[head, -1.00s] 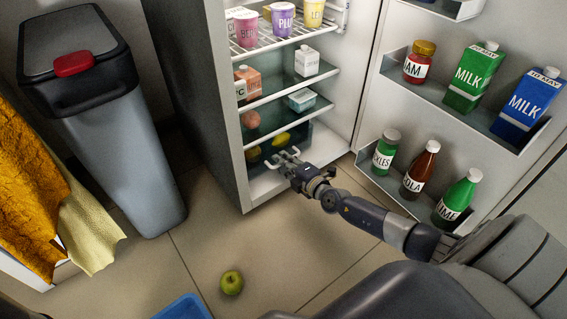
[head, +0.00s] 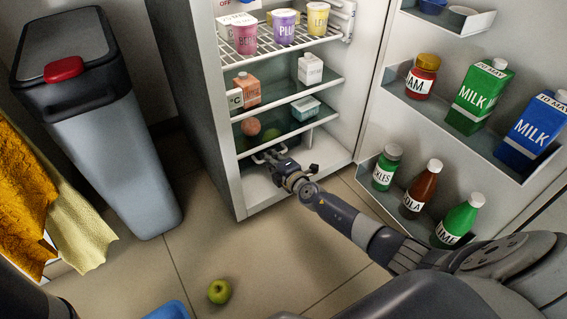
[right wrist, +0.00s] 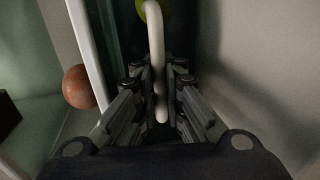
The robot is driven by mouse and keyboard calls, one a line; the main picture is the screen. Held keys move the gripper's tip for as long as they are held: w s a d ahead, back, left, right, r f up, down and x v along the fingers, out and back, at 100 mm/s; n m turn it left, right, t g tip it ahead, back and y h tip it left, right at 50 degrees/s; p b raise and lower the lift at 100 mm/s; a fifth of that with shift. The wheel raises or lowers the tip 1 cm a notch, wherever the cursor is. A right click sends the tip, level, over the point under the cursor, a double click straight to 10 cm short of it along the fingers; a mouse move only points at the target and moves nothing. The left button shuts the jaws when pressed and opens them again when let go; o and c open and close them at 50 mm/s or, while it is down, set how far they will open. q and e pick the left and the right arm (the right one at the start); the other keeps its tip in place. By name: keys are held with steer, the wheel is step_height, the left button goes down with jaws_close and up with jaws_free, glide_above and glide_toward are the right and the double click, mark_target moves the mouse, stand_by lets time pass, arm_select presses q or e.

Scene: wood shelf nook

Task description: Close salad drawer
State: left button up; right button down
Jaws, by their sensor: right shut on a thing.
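The salad drawer (head: 288,136) is a dark, see-through bin low in the fridge, under the lower shelves. A greenish fruit (head: 270,134) shows dimly around it. Its pale handle shows in the right wrist view (right wrist: 156,60), running between the fingers. My right gripper (head: 266,156) is shut on this handle at the drawer's front, low in the fridge opening. The gripper and wrist hide part of the drawer front, and I cannot tell whether it is fully in. My left gripper is not in view.
The fridge door (head: 375,130) stands open at the right, with bottles and cartons in its racks. A brownish round item (head: 250,126) sits near the drawer. A grey bin (head: 112,150) stands left. A green apple (head: 219,291) lies on the floor. Bare fridge floor (head: 312,155) shows beside my gripper.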

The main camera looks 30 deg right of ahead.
steer(key=shift+x, duration=0.85)
steer(key=shift+r, duration=0.15)
steer(key=c, duration=2)
jaws_free()
steer(key=shift+s, duration=0.1)
steer(key=shift+v, duration=5.95)
